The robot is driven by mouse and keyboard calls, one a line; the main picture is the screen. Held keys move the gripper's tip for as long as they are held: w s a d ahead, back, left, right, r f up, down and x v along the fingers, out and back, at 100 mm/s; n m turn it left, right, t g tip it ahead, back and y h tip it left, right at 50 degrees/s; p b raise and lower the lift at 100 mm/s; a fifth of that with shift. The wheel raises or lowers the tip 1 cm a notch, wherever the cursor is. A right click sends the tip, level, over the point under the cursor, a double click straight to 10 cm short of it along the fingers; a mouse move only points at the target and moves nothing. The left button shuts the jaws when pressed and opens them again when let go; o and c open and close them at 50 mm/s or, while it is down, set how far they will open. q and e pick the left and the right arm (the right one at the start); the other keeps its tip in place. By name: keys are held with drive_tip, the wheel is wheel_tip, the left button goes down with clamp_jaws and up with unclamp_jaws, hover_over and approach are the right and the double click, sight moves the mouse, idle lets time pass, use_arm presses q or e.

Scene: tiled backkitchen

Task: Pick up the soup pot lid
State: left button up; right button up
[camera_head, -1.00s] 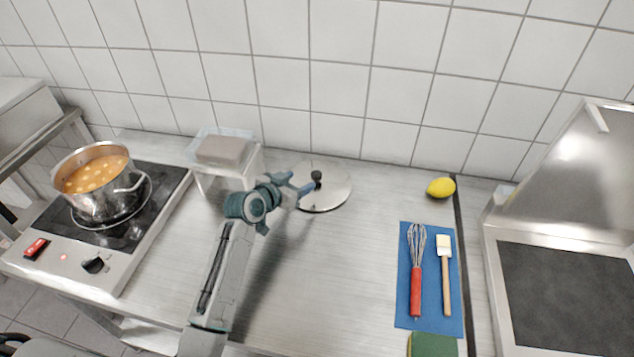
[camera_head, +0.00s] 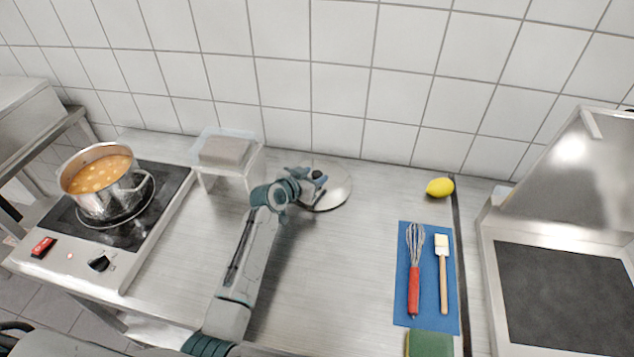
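The soup pot lid (camera_head: 335,192) is a round, shiny metal disc lying flat on the steel counter near the tiled wall. Its dark knob shows between the fingers of my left gripper (camera_head: 315,179). The gripper covers the lid's left part. The fingers look apart, one on each side of the knob; whether they touch it I cannot tell. The soup pot (camera_head: 103,191), a metal pot of orange soup with pale pieces, stands on the hob at the left. My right gripper is not in view.
A small raised stand (camera_head: 255,163) with a brownish block (camera_head: 225,150) is left of the gripper. A blue mat (camera_head: 428,310) holds a whisk (camera_head: 414,270) and a brush (camera_head: 442,270). A lemon (camera_head: 439,187) lies behind it. The counter between lid and mat is clear.

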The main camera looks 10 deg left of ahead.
use_arm(q)
drive_tip(key=c, duration=0.8)
drive_tip(key=shift+c, duration=0.2)
drive_tip(key=shift+r, duration=0.1)
drive_tip(key=shift+r+b, duration=0.3)
drive_tip(key=shift+r, duration=0.25)
wheel_tip(320, 180, up, 2)
drive_tip(key=shift+s+r+b, duration=0.1)
drive_tip(key=shift+s+b, duration=0.05)
drive_tip(key=shift+b, duration=0.35)
drive_tip(key=s+a+r+b, duration=0.1)
drive_tip(key=s+a+b, duration=0.25)
drive_tip(key=s, duration=1.05)
wheel_tip(320, 180, up, 6)
drive_tip(key=s+n+t+y, duration=0.1)
drive_tip(key=s+n+y, duration=0.2)
drive_tip(key=n+y, duration=0.1)
drive_tip(key=shift+a+y, duration=0.45)
drive_tip(key=shift+y, duration=0.05)
